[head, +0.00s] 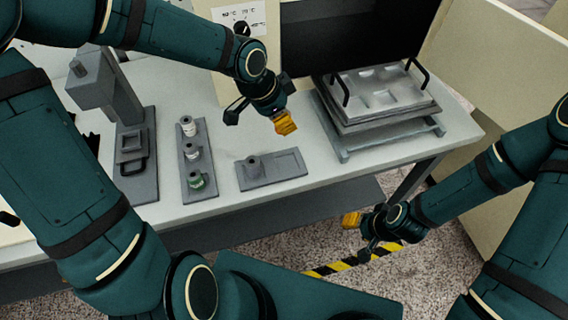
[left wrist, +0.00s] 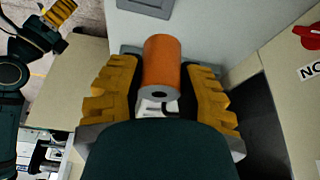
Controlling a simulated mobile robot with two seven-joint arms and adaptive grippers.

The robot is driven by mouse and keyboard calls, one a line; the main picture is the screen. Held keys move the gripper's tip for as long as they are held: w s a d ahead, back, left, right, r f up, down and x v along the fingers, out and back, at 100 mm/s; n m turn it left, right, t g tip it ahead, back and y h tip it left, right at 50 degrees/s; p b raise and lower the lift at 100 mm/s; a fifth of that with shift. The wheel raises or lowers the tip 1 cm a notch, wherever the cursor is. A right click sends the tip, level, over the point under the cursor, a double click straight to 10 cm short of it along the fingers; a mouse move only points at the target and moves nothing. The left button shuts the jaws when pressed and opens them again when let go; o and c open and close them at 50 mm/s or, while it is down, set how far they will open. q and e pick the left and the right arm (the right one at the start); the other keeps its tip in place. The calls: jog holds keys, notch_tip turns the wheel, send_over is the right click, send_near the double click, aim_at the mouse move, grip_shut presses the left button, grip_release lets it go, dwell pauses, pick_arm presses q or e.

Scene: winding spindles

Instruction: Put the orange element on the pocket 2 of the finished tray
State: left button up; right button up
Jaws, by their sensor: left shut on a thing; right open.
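The orange element (left wrist: 162,62) is a cylinder with a grey end and a dark centre hole. In the left wrist view it sits between the yellow fingers of my left gripper (left wrist: 160,92), which is shut on it. In the head view my left gripper (head: 285,123) is above the table, left of a grey tray (head: 350,121) with handles and shallow pockets; the element is hard to make out there. I cannot tell for sure that this is the finished tray, and no pocket numbers are readable. My right gripper (head: 352,220) is open and empty in front of the table's edge.
A grey holder (head: 196,193) carries two whitish elements (head: 188,126) and a green one (head: 196,179). A grey plate (head: 288,165) with a short post lies below my left gripper. A grey press-like device (head: 105,88) stands left. A cream cabinet with a dark opening (head: 350,40) stands behind.

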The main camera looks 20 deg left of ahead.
pick_arm(q)
jog(key=f+m+b, duration=0.1)
jog(key=f, duration=0.2)
jog(key=s+d+f+m+b, duration=0.1)
jog(key=f, duration=0.3)
jog(key=s+d+f+m+g+b, duration=0.1)
jog(key=f, duration=0.3)
jog(key=shift+h, duration=0.3)
jog(key=shift+f+b, duration=0.2)
jog(key=shift+b, duration=0.1)
jog(key=o, duration=1.1)
